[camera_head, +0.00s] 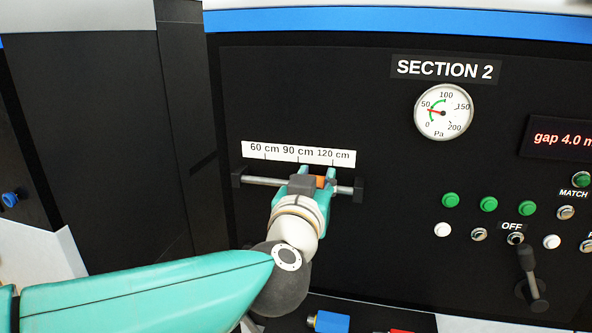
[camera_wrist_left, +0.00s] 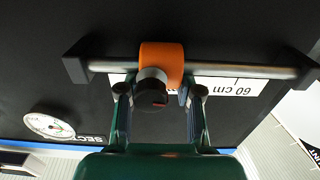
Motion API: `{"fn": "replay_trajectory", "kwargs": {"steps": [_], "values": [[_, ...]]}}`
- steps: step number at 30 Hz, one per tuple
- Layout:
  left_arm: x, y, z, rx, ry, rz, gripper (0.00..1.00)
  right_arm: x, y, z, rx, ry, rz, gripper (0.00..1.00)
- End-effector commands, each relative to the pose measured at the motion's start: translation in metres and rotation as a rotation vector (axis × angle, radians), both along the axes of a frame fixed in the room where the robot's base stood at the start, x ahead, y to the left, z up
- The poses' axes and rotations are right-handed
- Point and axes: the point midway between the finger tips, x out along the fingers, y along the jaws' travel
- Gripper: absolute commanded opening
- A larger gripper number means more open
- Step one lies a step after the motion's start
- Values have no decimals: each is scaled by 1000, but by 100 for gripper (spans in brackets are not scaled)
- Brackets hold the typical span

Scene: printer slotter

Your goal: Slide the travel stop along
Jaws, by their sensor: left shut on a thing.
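The travel stop is an orange block on a metal rail, with a dark round knob on its front. It shows in the left wrist view (camera_wrist_left: 161,58), and a small orange part of it shows in the head view (camera_head: 320,182). The rail (camera_head: 265,181) runs between two dark end brackets under a white scale (camera_head: 298,154) marked 60 cm, 90 cm and 120 cm. The stop sits between the 90 and 120 marks. My left gripper (camera_head: 315,180) is shut on the travel stop, its fingers at either side, and hides much of it. My right gripper is not in view.
Right of the rail are a round gauge (camera_head: 443,112), several green buttons (camera_head: 489,204), white buttons, a black lever (camera_head: 529,270) and a red-lettered display (camera_head: 562,139). A dark cabinet (camera_head: 95,130) stands left. The panel directly above the scale is bare.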

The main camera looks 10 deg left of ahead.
Motion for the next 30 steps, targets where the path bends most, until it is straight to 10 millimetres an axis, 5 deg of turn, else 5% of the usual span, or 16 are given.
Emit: {"fn": "replay_trajectory", "kwargs": {"steps": [5, 6, 11, 23, 30], "values": [[0, -1, -1, 1, 0, -2, 0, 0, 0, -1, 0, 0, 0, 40], [0, -1, -1, 1, 0, -2, 36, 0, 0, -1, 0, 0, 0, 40], [0, -1, -1, 1, 0, -1, 60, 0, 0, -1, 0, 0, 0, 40], [-5, 0, 0, 1, -1, -2, 60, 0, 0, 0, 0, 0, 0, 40], [-40, 3, 0, 0, -2, -6, 60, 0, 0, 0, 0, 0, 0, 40]]}}
